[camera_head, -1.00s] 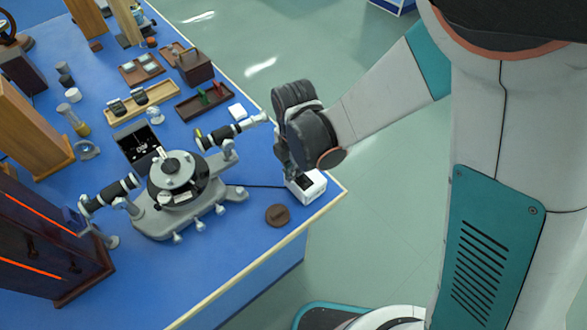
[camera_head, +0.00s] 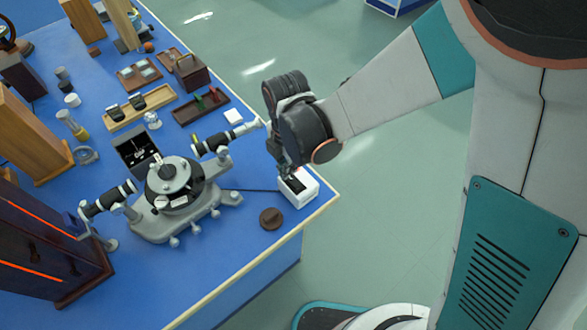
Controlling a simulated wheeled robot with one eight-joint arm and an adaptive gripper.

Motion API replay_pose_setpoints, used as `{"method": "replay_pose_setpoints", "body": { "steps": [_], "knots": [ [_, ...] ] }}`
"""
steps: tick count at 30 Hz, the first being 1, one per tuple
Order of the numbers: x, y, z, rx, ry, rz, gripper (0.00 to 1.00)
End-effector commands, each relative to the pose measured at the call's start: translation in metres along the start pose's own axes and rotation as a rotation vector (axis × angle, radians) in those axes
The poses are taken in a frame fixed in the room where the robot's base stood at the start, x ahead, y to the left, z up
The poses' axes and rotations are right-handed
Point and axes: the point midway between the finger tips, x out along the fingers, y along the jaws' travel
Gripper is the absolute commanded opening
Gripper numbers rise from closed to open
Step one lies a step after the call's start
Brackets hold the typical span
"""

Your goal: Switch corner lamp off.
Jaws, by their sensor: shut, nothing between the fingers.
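A small white box with a dark top (camera_head: 300,189) sits near the right corner of the blue bench. A thin dark cable runs from its left side toward the spectrometer. It looks like the lamp's switch box, but I cannot read any on or off state. My gripper (camera_head: 286,171) points down at the box's far left edge, its fingers shut and empty. I cannot tell whether the fingertips touch the box. The wrist hides part of the area behind it. No lit lamp is clearly visible at this corner.
A spectrometer (camera_head: 176,187) with two black telescope tubes stands left of the box. A round brown disc (camera_head: 271,218) lies in front of the box. Wooden trays (camera_head: 139,107) and a dark cabinet (camera_head: 40,250) are farther left. Open floor lies right of the bench edge.

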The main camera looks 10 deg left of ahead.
Motion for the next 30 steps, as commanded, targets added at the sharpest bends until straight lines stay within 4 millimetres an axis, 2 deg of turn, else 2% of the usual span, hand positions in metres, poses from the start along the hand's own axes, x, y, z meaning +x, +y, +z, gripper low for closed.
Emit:
{"method": "replay_pose_setpoints", "body": {
  "steps": [1, 3, 12, 18, 30],
  "knots": [
    [-0.017, 0.001, 0.000, 0.000, 0.000, 0.000, 0.00],
    [-0.032, 0.003, 0.001, 0.000, 0.000, 0.000, 0.00],
    [-0.082, 0.010, 0.000, 0.000, 0.000, 0.000, 0.00],
    [-0.094, 0.012, 0.000, -0.001, 0.000, 0.000, 0.00],
    [-0.094, 0.012, 0.000, -0.001, 0.000, 0.000, 0.00]
  ]
}}
